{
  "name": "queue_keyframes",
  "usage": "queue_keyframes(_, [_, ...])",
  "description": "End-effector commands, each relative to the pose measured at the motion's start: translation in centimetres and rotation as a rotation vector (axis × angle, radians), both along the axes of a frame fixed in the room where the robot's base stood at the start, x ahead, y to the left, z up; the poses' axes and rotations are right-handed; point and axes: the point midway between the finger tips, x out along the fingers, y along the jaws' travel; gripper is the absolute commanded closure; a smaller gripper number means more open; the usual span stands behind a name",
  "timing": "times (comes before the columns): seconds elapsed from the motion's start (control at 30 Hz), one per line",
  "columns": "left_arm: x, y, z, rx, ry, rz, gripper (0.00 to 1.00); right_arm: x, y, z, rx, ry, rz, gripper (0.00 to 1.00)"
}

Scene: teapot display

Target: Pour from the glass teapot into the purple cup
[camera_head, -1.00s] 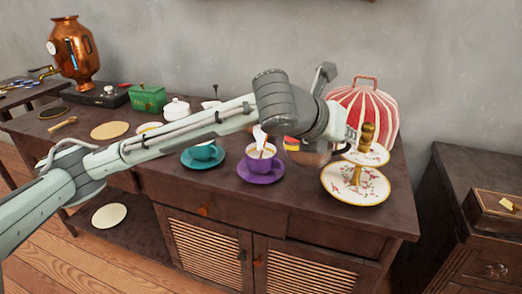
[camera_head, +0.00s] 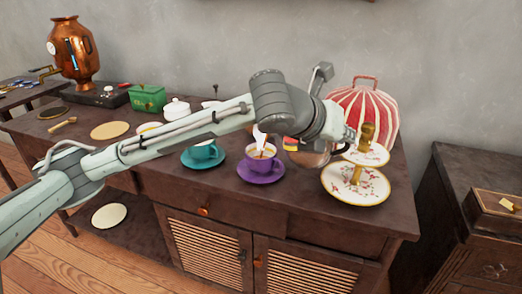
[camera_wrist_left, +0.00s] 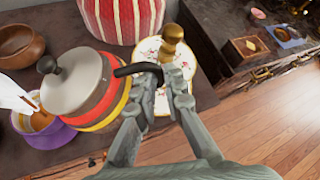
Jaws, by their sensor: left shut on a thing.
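The teapot (camera_head: 310,158) has a grey lid and red, orange and yellow bands in the left wrist view (camera_wrist_left: 88,88). My left gripper (camera_wrist_left: 163,80) is shut on its black handle and holds it to the right of the purple cup (camera_head: 261,161). The gripper also shows partly in the head view (camera_head: 347,142), mostly behind my wrist. The cup stands on a purple saucer (camera_head: 262,178), and a white wisp rises over it. I cannot see the spout clearly. My right gripper is not in view.
A two-tier floral stand (camera_head: 345,194) with a gold post is close by the gripper. A red-and-white striped cover (camera_head: 384,112) stands behind. A teal cup (camera_head: 203,152) is left of the purple one. The dark cabinet's front edge is clear.

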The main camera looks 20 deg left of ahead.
Motion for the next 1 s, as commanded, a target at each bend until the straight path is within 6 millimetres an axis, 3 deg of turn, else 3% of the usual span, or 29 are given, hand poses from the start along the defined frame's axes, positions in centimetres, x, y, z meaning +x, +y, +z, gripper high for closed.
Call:
queue_keyframes(0.37, [0.12, 0.17, 0.32, -0.014, -0.004, -0.001, 1.0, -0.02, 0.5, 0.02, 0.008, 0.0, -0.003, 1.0])
queue_keyframes(1.0, [0.18, 0.38, 0.31, -0.026, -0.001, -0.001, 1.0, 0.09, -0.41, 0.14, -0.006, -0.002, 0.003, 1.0])
